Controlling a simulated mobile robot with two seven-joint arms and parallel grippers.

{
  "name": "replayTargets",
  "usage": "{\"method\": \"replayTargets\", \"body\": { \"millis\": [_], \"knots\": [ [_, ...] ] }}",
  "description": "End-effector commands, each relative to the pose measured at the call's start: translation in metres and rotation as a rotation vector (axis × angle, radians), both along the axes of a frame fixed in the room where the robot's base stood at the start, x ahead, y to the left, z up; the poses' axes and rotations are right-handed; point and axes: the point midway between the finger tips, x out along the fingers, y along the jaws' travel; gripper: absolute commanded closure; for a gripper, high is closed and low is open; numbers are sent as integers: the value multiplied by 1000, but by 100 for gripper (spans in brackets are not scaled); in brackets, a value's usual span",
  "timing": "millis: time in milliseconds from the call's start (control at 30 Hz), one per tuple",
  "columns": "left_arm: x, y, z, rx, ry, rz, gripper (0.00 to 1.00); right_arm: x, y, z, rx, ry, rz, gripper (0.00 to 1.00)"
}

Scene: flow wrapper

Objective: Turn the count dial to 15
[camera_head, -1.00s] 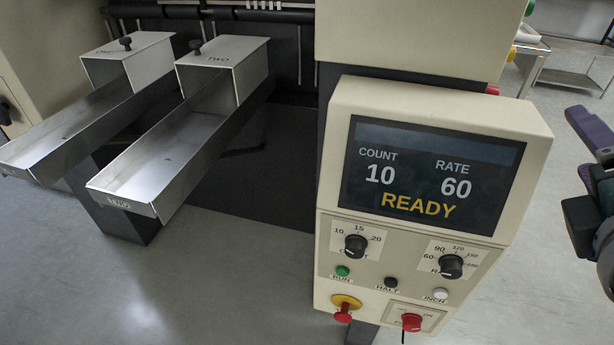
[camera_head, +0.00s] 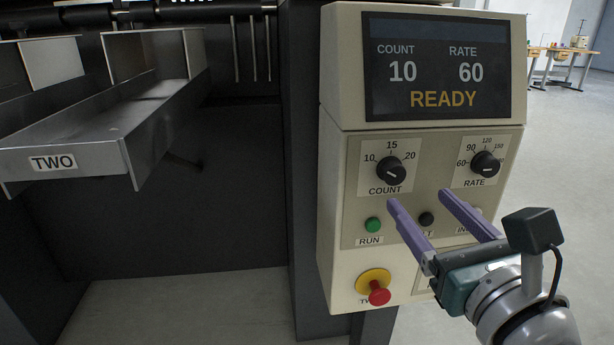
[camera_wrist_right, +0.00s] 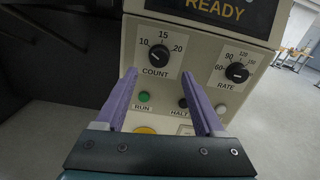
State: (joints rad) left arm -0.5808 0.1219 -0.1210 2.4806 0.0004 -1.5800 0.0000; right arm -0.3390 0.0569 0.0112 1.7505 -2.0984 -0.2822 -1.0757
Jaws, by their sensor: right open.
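The count dial (camera_head: 391,171) is a black round knob on the cream control panel, with marks 10, 15 and 20 around it. It also shows in the right wrist view (camera_wrist_right: 157,56). The display (camera_head: 437,70) reads COUNT 10, RATE 60 and READY. My right gripper (camera_head: 418,198) has purple fingers, spread open and empty. Its fingertips are below and to the right of the count dial in the head view, apart from it. In the right wrist view the dial shows between and beyond the fingertips (camera_wrist_right: 158,74). My left gripper is not in view.
The rate dial (camera_head: 485,164) is right of the count dial. Below are the green RUN button (camera_head: 373,225), a dark HALT button (camera_head: 426,219) and a red stop knob (camera_head: 379,293). A metal chute marked TWO (camera_head: 70,160) juts out at left.

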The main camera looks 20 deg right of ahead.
Motion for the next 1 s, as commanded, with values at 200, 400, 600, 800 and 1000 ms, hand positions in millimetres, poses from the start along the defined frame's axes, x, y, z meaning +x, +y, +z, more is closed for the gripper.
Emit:
{"method": "replayTargets", "body": {
  "millis": [200,400,600,800,1000],
  "knots": [
    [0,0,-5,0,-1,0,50,41,-10,0,3,-3,-2,30],
    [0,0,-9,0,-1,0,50,62,-15,-1,4,-2,-1,30],
    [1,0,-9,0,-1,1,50,67,-16,0,5,0,0,30],
    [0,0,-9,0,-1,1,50,67,-16,0,5,0,0,34],
    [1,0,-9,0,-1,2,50,67,-16,0,4,-1,-1,56]
  ]
}}
